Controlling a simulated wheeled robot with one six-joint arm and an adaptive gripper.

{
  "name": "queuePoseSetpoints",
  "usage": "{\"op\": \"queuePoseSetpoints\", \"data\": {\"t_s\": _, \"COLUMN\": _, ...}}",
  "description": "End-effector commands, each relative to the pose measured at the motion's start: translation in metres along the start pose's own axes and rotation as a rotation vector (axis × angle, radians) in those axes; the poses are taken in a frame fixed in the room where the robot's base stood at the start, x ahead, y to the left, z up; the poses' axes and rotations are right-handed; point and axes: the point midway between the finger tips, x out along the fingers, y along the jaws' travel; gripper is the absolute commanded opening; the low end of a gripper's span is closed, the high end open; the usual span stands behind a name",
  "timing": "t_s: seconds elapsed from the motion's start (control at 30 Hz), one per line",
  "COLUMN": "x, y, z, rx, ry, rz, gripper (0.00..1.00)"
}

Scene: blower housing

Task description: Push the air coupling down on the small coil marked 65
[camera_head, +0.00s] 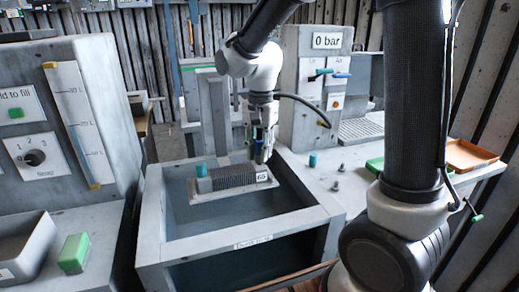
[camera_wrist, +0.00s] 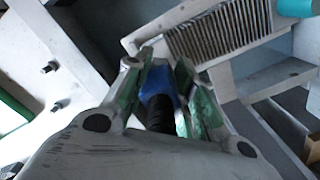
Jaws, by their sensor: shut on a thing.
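The small coil marked 65 (camera_head: 236,178) is a grey finned block lying over the open tank, with its label at the right end and a teal fitting (camera_head: 201,170) at the left. Its fins also show at the top of the wrist view (camera_wrist: 220,35). My gripper (camera_head: 262,155) is above the coil's right end, pointing down. In the wrist view my gripper (camera_wrist: 160,75) is shut on the blue air coupling (camera_wrist: 158,82), with a black hose part behind it. The coupling appears apart from the teal fitting. The coupling's lower end is hard to see in the head view.
The grey tank (camera_head: 155,250) surrounds the coil. A panel reading 0 bar (camera_head: 326,42) stands behind right, with a black hose (camera_head: 305,103) arching from it. A teal piece (camera_head: 313,160) and small pegs stand on the right bench. A green block (camera_head: 74,253) is at left.

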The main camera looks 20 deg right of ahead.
Motion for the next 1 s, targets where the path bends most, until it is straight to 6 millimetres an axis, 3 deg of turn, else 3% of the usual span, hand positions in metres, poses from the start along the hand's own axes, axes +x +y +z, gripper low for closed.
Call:
{"op": "queuePoseSetpoints", "data": {"t_s": 0.9, "x": 0.0062, "y": 0.0001, "z": -0.0002, "rx": 0.000, "ry": 0.000, "rz": 0.000, "gripper": 0.00}}
{"op": "queuePoseSetpoints", "data": {"t_s": 0.93, "x": 0.0062, "y": 0.0001, "z": -0.0002, "rx": 0.000, "ry": 0.000, "rz": 0.000, "gripper": 0.26}}
{"op": "queuePoseSetpoints", "data": {"t_s": 1.0, "x": 0.0061, "y": 0.0001, "z": -0.0002, "rx": 0.000, "ry": 0.000, "rz": 0.000, "gripper": 0.39}}
